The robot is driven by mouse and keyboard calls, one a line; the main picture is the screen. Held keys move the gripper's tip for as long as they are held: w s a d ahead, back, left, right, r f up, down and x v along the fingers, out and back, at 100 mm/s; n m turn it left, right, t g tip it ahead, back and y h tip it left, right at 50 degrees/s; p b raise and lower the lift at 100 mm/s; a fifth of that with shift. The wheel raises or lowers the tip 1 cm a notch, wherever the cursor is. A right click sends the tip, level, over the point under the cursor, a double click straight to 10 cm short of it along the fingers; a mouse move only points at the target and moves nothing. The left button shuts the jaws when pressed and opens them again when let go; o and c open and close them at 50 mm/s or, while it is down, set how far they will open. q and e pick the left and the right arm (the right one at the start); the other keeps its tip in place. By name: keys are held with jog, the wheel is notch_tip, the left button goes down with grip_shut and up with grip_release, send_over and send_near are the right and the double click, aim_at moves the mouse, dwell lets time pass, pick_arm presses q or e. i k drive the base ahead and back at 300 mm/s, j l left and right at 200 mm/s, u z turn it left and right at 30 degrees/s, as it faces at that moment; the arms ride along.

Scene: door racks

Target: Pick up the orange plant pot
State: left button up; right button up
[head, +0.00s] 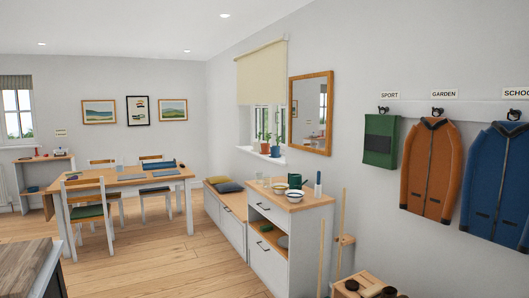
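The orange plant pot (265,147) is small and far off, with a green plant in it. It stands upright on the white window sill (250,151) on the right wall. A blue plant pot (276,151) with a plant stands close to its right, nearer to me. Neither of my grippers is in view.
A dining table (128,180) with chairs is at left. Wooden floor (160,265) is clear in the middle.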

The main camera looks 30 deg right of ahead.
aim_at(266, 147)
jog(key=i+l+z, duration=0.2)
jog(key=i, duration=0.2)
jog(key=i+z, duration=0.25)
jog(key=i, duration=3.45)
jog(key=i+z, duration=0.1)
jog(key=i, duration=0.35)
jog(key=i+j+z, duration=0.15)
jog(key=i, duration=0.35)
jog(key=i+z, duration=0.1)
jog(key=i, duration=0.35)
jog(key=i+j+z, duration=0.1)
jog(key=i+j, duration=0.15)
jog(key=i, duration=0.25)
